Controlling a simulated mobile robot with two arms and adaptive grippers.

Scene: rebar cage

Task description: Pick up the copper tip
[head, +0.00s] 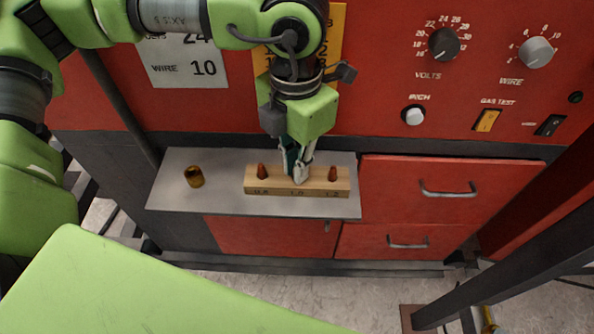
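A wooden block (285,188) marked 0.8, 1.0 and 1.2 sits on a grey shelf. One copper tip (262,171) stands upright above the 0.8 mark, and another copper tip (332,174) stands above the 1.2 mark. My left gripper (298,174) points down at the middle of the block, above the 1.0 mark. Its fingers are close together and cover that spot, so any tip there is hidden. I cannot tell whether the fingers are shut or holding something. My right gripper is not in view.
A brass cylinder (194,177) stands on the left part of the grey shelf (170,194). A red panel with knobs (443,44) rises behind, and red drawers (440,190) are to the right. A dark post (510,262) crosses the lower right.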

